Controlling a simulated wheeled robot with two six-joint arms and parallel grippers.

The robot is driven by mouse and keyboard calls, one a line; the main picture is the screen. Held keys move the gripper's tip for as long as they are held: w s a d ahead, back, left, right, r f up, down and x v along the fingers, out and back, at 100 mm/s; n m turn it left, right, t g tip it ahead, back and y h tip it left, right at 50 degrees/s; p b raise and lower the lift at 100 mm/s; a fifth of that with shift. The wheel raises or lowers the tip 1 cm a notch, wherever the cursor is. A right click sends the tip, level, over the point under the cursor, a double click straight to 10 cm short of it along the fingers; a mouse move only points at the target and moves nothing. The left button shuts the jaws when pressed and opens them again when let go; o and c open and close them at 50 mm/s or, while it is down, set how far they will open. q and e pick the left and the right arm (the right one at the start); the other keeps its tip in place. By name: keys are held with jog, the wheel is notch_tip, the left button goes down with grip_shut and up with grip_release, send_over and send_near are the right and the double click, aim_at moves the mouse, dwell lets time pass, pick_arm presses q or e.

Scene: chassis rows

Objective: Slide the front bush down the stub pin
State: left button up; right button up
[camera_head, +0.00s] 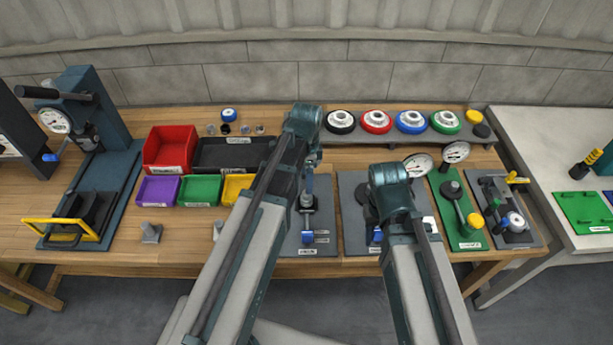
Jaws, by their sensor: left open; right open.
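A grey plate (318,246) at mid-bench carries an upright post with a collar (306,201) and a blue part (307,236). I take the post for the stub pin; the front bush cannot be made out separately. My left arm reaches over this plate, and my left gripper (310,170) is open above the post, its fingers small and partly hidden. My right gripper (390,174) is above the neighbouring grey plate (350,185), open, its fingers mostly hidden behind my arm. That plate carries a dark round part (368,205) and another blue part (377,236).
Red (170,146), black, purple, green and yellow bins stand left of my arms. A press (85,115) is at the far left. Coloured ringed discs line a rear shelf (392,136). A green gauge plate (455,212) and a grey fixture plate (510,215) are at the right.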

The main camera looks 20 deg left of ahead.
pick_arm(q)
notch_tip(320, 180, up, 7)
jog(key=p, duration=0.6)
jog(key=shift+r, duration=0.15)
pick_arm(e)
notch_tip(320, 180, up, 7)
jog(key=shift+r, duration=0.2)
pick_arm(q)
jog(key=s+d+f+n+y+b, duration=0.1)
jog(key=s+d+f+n+b, duration=0.2)
jog(key=s+d+n, duration=0.6)
jog(key=s+d, duration=0.1)
jog(key=s, duration=0.4)
jog(key=shift+s+d, duration=0.15)
jog(key=shift+d, duration=0.1)
pick_arm(e)
notch_tip(320, 180, down, 3)
jog(key=shift+f, duration=0.15)
pick_arm(q)
jog(key=shift+a, duration=0.1)
pick_arm(e)
jog(key=shift+a, duration=0.1)
